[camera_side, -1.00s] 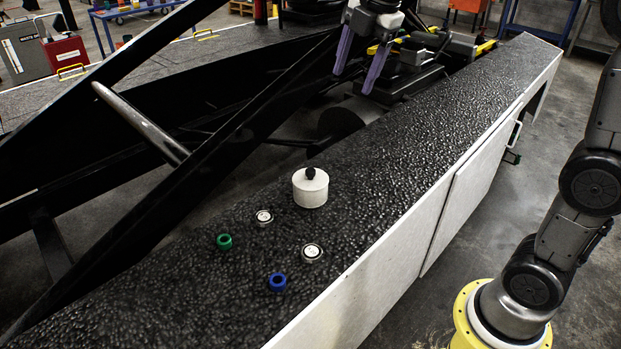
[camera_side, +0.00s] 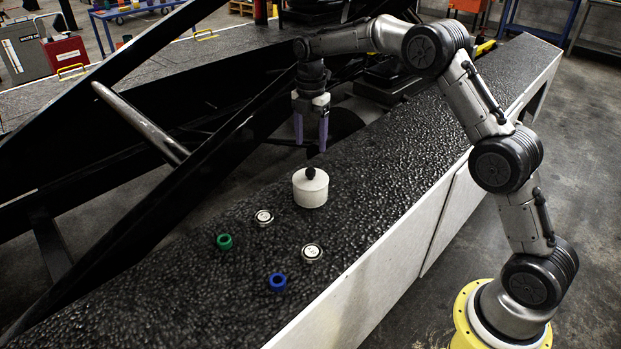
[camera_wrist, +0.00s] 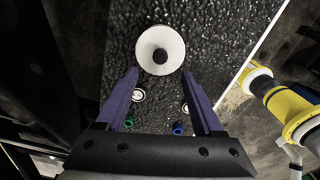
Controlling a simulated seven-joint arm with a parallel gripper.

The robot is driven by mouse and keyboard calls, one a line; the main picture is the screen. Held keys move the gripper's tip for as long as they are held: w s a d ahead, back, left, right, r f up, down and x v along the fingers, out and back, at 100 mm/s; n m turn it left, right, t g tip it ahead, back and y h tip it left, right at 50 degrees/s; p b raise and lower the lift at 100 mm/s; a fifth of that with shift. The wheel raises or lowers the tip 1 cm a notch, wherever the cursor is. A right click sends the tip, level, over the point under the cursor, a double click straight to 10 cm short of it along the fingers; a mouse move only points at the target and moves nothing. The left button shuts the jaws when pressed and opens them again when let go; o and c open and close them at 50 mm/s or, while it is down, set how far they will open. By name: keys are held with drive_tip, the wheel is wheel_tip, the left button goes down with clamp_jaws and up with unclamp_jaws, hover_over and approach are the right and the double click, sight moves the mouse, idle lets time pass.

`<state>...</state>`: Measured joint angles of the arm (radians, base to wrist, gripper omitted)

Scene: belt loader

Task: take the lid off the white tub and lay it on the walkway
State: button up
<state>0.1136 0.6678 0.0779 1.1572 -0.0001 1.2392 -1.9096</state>
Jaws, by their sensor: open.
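The white tub (camera_side: 310,196) stands upright on the dark, rough walkway (camera_side: 400,165). Its white lid (camera_side: 303,180) is on top and has a round black knob (camera_side: 310,173). My gripper (camera_side: 311,148) points down above and slightly behind the tub, open and empty, with its purple fingers apart. In the wrist view the lid (camera_wrist: 148,44) with its black knob (camera_wrist: 160,56) lies ahead of the open fingertips (camera_wrist: 160,75), and the tub's body is hidden under it.
On the walkway near the tub are a green ring (camera_side: 224,241), a blue ring (camera_side: 277,282) and two silver round parts (camera_side: 264,217) (camera_side: 312,252). Black beams (camera_side: 200,150) run along the left side. The walkway is clear to the right of the tub.

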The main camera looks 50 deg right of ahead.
sight(310, 170)
wheel_tip(310, 170, down, 9)
drive_tip(key=shift+s+a+r, duration=0.1)
drive_tip(key=shift+a+r, duration=0.05)
idle(0.4)
clamp_jaws()
